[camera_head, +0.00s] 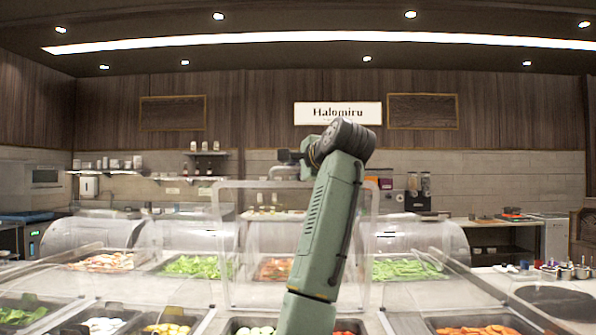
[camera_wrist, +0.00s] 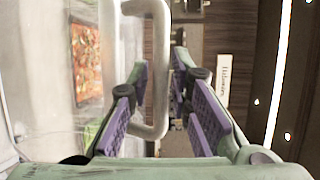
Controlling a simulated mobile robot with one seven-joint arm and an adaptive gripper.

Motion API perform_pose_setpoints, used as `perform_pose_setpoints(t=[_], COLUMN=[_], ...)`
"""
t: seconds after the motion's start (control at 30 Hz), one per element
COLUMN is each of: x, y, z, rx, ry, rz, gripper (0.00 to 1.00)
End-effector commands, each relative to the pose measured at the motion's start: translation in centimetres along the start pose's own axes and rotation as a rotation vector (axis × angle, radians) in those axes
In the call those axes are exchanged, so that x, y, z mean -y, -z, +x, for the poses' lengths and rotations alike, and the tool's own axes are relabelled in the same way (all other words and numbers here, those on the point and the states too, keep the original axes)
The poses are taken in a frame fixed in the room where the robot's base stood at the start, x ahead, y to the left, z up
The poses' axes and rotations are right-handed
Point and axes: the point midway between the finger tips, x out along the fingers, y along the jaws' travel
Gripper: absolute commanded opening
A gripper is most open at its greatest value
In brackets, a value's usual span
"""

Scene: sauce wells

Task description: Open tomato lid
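The clear tomato lid (camera_head: 219,240) stands in the middle of the counter, its pale frame raised higher than the neighbouring lids. Its pale loop handle (camera_head: 284,171) is at the top. Red tomato pieces (camera_head: 274,269) show below through the lid, partly hidden by my arm; they also show in the wrist view (camera_wrist: 87,62). My gripper (camera_head: 288,157) is at the handle. In the wrist view, its purple-padded fingers (camera_wrist: 160,75) are spread on either side of the white handle (camera_wrist: 160,55), with gaps visible. I cannot tell whether either pad touches it.
Curved clear lids (camera_head: 92,236) cover the wells on the left, and another (camera_head: 415,238) is on the right. Green vegetables (camera_head: 195,266) lie left of the tomatoes. Front wells hold yellow food (camera_head: 167,329) and other vegetables. Small jars (camera_head: 565,271) stand at the far right.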

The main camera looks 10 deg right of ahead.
Motion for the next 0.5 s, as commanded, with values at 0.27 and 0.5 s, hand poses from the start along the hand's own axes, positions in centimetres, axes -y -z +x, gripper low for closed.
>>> perform_pose_setpoints(t=[0.27,0.5], x=[0.1,0.1], y=[0.0,0.0], z=[-2.0,-7.1], rx=[-0.001,-0.001], ry=[0.003,0.005], rz=[0.000,0.000], gripper=[0.19,0.19])
